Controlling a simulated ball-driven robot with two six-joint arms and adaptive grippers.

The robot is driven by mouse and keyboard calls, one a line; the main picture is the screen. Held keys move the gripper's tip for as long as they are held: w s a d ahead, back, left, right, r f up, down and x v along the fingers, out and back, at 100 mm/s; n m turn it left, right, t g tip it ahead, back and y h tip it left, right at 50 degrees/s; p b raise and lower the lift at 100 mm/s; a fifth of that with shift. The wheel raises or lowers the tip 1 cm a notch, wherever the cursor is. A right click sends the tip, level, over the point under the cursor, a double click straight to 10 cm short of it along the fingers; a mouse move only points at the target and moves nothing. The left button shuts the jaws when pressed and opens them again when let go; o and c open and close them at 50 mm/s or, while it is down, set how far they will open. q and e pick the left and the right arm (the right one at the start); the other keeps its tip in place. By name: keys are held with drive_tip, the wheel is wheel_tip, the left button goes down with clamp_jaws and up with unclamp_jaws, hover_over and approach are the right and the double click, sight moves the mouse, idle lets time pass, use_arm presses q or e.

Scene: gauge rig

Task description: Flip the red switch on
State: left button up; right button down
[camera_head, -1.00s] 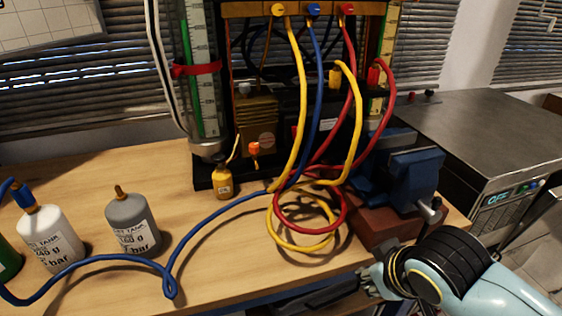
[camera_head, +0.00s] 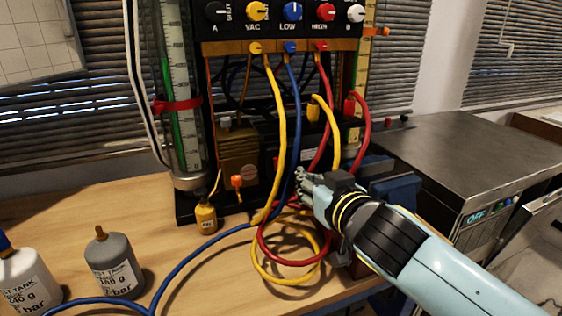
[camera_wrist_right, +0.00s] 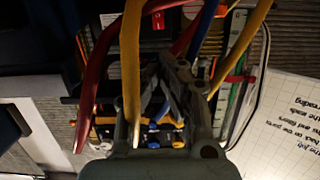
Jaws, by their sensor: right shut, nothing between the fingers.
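A small red switch (camera_wrist_right: 158,20) with a pale mark shows at the top of the right wrist view, on dark equipment low in the gauge rig. In the head view I cannot make it out clearly behind the hoses. My right gripper (camera_head: 303,182) is shut and empty, in front of the rig's lower part among the hoses. In the wrist view the fingers (camera_wrist_right: 168,75) are apart from the switch, with a yellow hose (camera_wrist_right: 131,60) beside them. Whether the fingers touch a hose, I cannot tell. My left gripper is out of view.
Yellow, blue (camera_head: 293,140) and red hoses hang before the rig and loop on the wooden table (camera_head: 200,285). A blue vise (camera_head: 395,183) stands close to the right arm. A small yellow bottle (camera_head: 206,218) and a grey tank (camera_head: 113,266) stand left.

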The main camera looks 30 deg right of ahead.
sight(278, 159)
drive_tip(key=p+x, duration=0.1)
drive_tip(key=x, duration=1.3)
